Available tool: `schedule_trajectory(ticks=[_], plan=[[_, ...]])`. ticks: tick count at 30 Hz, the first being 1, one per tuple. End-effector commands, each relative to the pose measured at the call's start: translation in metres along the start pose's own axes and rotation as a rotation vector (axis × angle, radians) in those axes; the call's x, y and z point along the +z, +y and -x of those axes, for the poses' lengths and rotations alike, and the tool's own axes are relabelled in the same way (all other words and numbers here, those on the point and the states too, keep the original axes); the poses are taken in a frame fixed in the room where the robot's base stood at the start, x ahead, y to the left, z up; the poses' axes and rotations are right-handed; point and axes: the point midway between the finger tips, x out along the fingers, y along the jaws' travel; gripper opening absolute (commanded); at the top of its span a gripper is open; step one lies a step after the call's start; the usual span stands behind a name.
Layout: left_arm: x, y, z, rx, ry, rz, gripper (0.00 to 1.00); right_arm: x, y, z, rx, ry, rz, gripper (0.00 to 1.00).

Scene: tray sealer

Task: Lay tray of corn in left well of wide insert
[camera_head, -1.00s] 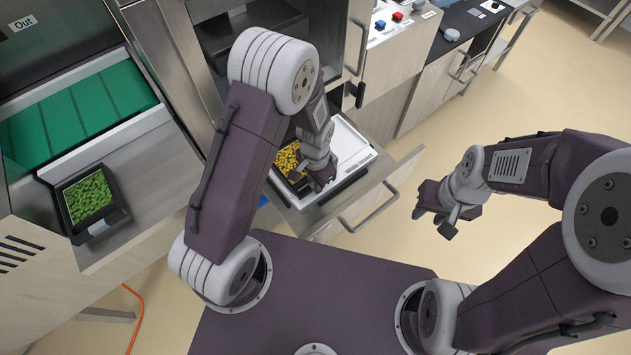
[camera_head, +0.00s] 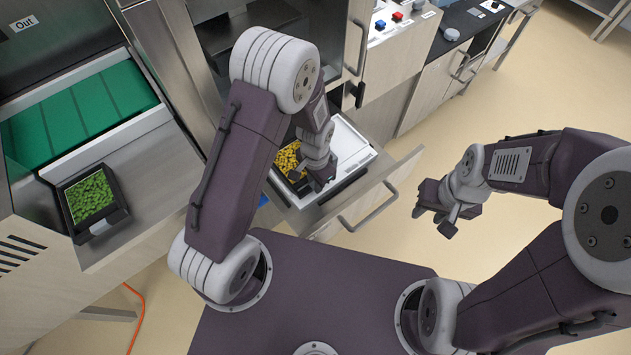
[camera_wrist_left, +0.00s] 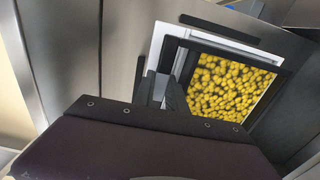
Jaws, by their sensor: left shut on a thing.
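The tray of corn (camera_head: 287,160) is a black tray filled with yellow corn, partly hidden behind my left arm in the head view. In the left wrist view the corn tray (camera_wrist_left: 228,88) lies just beyond the fingers. My left gripper (camera_head: 322,180) is shut on the tray's near edge. The white insert (camera_head: 349,142) sits in the pulled-out drawer, under and beside the tray. I cannot tell whether the tray rests fully down in the left well. My right gripper (camera_head: 447,215) hangs empty over the floor, right of the drawer; its jaw opening is unclear.
A black tray of green peas (camera_head: 91,199) stands on the steel ledge at left, by the green conveyor belt (camera_head: 75,117). The drawer handle (camera_head: 368,207) sticks out at the front. A control panel (camera_head: 398,18) with coloured buttons is at the back. Floor at right is clear.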

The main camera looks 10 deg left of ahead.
Motion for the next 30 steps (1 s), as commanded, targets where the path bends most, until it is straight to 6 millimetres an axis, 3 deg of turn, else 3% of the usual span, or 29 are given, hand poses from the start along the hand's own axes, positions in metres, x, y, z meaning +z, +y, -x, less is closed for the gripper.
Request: schedule_trajectory(ticks=[9, 10, 12, 13, 18, 21, 30], plan=[[-0.0003, -0.0002, 0.0004, 0.0, 0.001, 0.0, 0.0, -0.0002, 0.0, 0.0016, 0.0, 0.0, 0.0, 0.36], [-0.0003, -0.0002, 0.0004, 0.0, 0.001, 0.0, 0.19, -0.0002, 0.0, 0.0016, 0.0, 0.0, 0.0, 0.36], [-0.0003, -0.0002, 0.0004, 0.0, 0.001, 0.0, 0.38, -0.0002, 0.0, 0.0016, 0.0, 0.0, 0.0, 0.36], [-0.0003, -0.0002, 0.0004, 0.0, 0.001, 0.0, 0.42, -0.0002, 0.0, 0.0016, 0.0, 0.0, 0.0, 0.36], [-0.0001, -0.0001, 0.0003, 0.0, 0.0, 0.0, 0.42, -0.0002, 0.0, 0.0015, 0.0, 0.0, 0.0, 0.36], [0.0002, 0.0, 0.0001, 0.0, -0.001, 0.0, 0.27, -0.0001, 0.0, 0.0014, 0.0, 0.0, 0.0, 0.36], [0.0001, 0.0, 0.001, 0.0, 0.0, 0.0, 0.27, -0.0003, 0.0, 0.0023, 0.0, 0.0, 0.0, 0.36]])
